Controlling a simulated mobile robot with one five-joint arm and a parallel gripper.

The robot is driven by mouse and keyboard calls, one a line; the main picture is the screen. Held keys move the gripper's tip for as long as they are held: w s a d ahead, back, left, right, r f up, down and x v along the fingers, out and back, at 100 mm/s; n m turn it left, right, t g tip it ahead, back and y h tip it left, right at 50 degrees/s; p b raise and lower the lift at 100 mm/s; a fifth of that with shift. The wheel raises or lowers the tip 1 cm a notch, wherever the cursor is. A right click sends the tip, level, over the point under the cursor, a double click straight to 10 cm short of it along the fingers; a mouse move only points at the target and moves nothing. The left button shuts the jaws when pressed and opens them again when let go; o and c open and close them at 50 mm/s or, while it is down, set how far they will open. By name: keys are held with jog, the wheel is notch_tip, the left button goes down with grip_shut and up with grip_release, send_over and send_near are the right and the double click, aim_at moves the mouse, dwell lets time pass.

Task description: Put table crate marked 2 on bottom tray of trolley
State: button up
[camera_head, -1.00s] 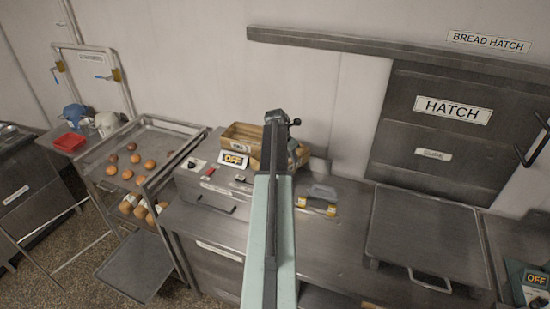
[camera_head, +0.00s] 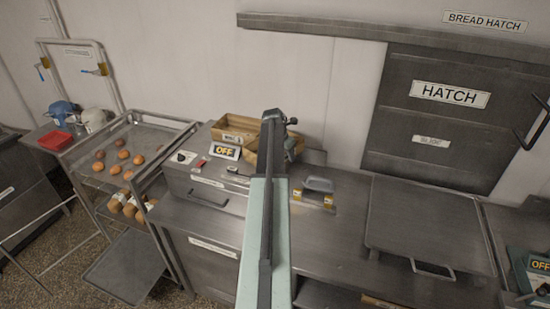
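A wooden crate (camera_head: 234,133) with a small label stands at the back of the steel counter, behind the machine with the OFF sign. The label is too small to read. Its right part is hidden behind my raised arm, and more wooden crate shows just right of that arm. The trolley (camera_head: 187,130) stands at the left, with rolls on its top tray and loaves on the tray below. Its bottom tray (camera_head: 125,268) is bare. My gripper (camera_head: 279,118) is at the far end of my arm, near the crate; its fingers cannot be made out.
A machine with an OFF sign (camera_head: 207,178) sits on the counter (camera_head: 340,225) before the crate. A small grey and yellow item (camera_head: 318,190) lies right of my arm. A flat steel lid (camera_head: 425,225) lies below the hatch (camera_head: 440,120). Floor shows left of the trolley.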

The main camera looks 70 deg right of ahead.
jog(key=shift+r, duration=0.1)
jog(key=shift+c, duration=0.3)
grip_shut()
dwell(1.0)
